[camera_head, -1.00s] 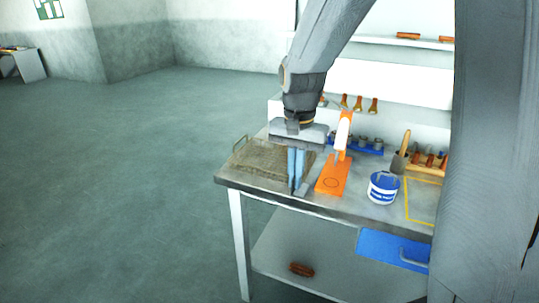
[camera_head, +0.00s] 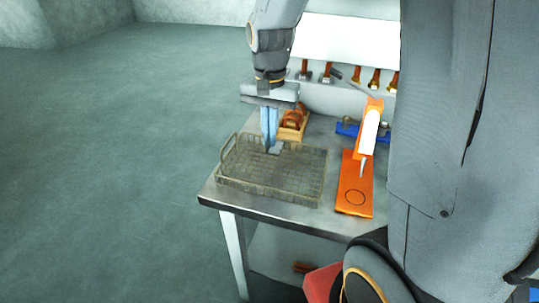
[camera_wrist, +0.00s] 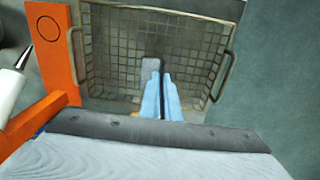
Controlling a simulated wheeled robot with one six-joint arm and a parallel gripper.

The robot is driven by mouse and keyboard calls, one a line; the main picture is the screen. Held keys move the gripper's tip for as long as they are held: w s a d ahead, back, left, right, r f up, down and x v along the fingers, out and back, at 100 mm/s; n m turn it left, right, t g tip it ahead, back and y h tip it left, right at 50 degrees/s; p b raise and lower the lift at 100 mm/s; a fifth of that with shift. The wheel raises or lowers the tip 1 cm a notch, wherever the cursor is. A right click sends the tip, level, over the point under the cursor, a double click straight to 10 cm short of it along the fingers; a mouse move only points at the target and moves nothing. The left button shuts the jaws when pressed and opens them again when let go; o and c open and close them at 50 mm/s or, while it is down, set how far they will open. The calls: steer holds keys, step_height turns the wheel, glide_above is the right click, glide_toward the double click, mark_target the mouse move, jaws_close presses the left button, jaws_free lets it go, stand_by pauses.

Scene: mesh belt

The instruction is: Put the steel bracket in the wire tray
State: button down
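The wire tray (camera_head: 222,176) is a shallow mesh basket with end handles, on the left part of the bench; its mesh floor fills most of the wrist view (camera_wrist: 110,45). My gripper (camera_head: 270,148) points down over the tray. Its two blue fingers (camera_wrist: 161,92) are close together on the steel bracket. The bracket (camera_wrist: 151,65) is a small grey piece at the fingertips, its flat part on the left finger's side; it also shows in the head view (camera_head: 275,149). The fingers hide the rest of it. I cannot tell whether it touches the tray floor.
An orange stand (camera_head: 354,180) with a white-bodied nozzle tool stands right of the tray. A wooden box (camera_head: 291,128) with brown items sits behind the tray. A blue rack (camera_head: 349,130) is further back. The bench's left edge is close to the tray.

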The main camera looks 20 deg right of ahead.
mark_target(270, 167)
steer(key=shift+s+f+p, duration=0.1)
steer(key=shift+f+p, duration=0.6)
steer(key=shift+f, duration=3)
steer(key=shift+f, duration=0.1)
steer(key=c, duration=2)
jaws_free()
